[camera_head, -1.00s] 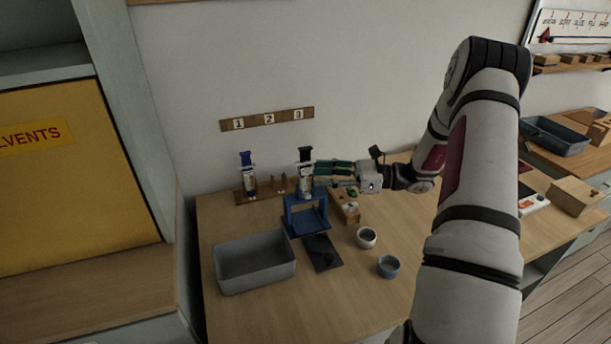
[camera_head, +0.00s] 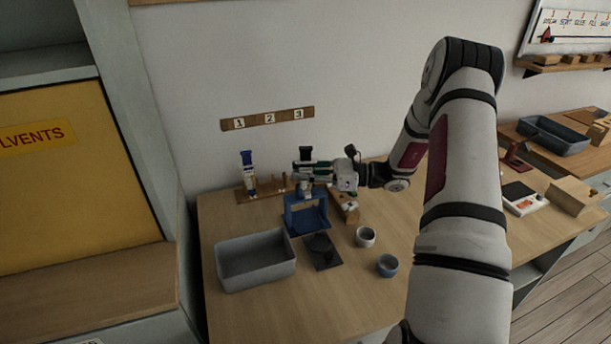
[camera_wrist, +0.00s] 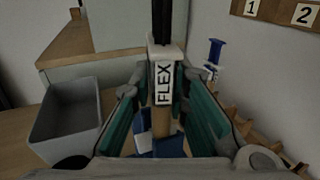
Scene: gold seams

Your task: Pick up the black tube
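The black tube (camera_head: 306,153) stands upright at the back of the table, its black top showing above my gripper. In the wrist view the tube (camera_wrist: 163,82) has a white label reading FLEX and a black upper part. My gripper (camera_head: 302,171) reaches in from the right at the tube. Its green-padded fingers lie on either side of the tube in the wrist view (camera_wrist: 163,95) and look open around it. The tube's lower part is partly hidden by the fingers.
A blue-topped tube (camera_head: 248,170) stands to the left in a wooden rack (camera_head: 243,196). A blue frame (camera_head: 290,222) stands in front, with a black plate (camera_head: 325,262) before it. A grey bin (camera_head: 257,286) and two small cups (camera_head: 365,237) (camera_head: 388,266) stand nearer.

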